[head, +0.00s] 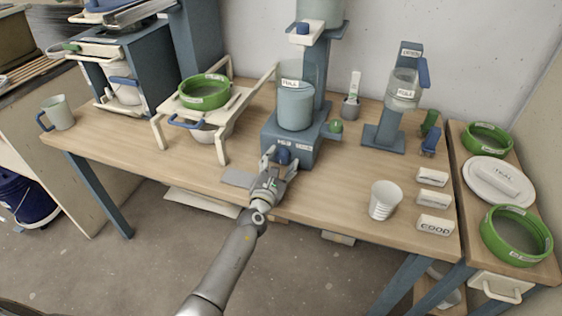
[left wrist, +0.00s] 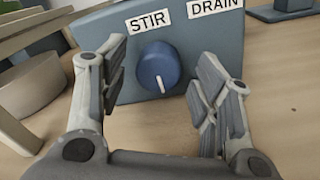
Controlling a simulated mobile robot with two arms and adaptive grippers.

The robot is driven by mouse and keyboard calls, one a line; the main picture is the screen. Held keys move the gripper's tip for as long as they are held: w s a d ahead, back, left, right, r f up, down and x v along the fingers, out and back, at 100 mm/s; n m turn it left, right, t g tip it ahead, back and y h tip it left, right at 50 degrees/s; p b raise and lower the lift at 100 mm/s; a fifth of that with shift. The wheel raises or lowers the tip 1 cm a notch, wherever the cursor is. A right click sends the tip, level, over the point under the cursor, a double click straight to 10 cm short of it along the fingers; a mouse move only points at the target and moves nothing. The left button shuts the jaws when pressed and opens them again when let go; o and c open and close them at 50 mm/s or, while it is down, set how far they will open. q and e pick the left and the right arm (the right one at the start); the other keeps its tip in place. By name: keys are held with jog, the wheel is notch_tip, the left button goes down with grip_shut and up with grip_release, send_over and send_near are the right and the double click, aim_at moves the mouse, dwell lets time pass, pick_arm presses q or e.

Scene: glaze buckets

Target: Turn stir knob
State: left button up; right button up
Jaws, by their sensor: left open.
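The stir knob (left wrist: 159,67) is a round blue knob with a white mark near its lower edge. It sits on the blue-grey front face of the stirring machine (left wrist: 105,33), under a label reading STIR. In the head view the knob (head: 284,156) shows low on the machine's front. My left gripper (left wrist: 163,82) is open, with one finger on each side of the knob. Gaps show between the fingers and the knob in the left wrist view. In the head view my left gripper (head: 278,164) is at the machine's front. My right gripper is in neither view.
A DRAIN label (left wrist: 215,5) is beside STIR. A container marked FULL (head: 295,106) stands on the machine. A white stand with a green sieve (head: 203,104) is to the left. A white cup (head: 384,200) and white blocks (head: 434,200) are to the right, with bare tabletop between.

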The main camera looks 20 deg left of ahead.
pick_arm(q)
jog(key=shift+w, duration=0.5)
jog(key=c, duration=1)
jog(key=shift+n, duration=0.4)
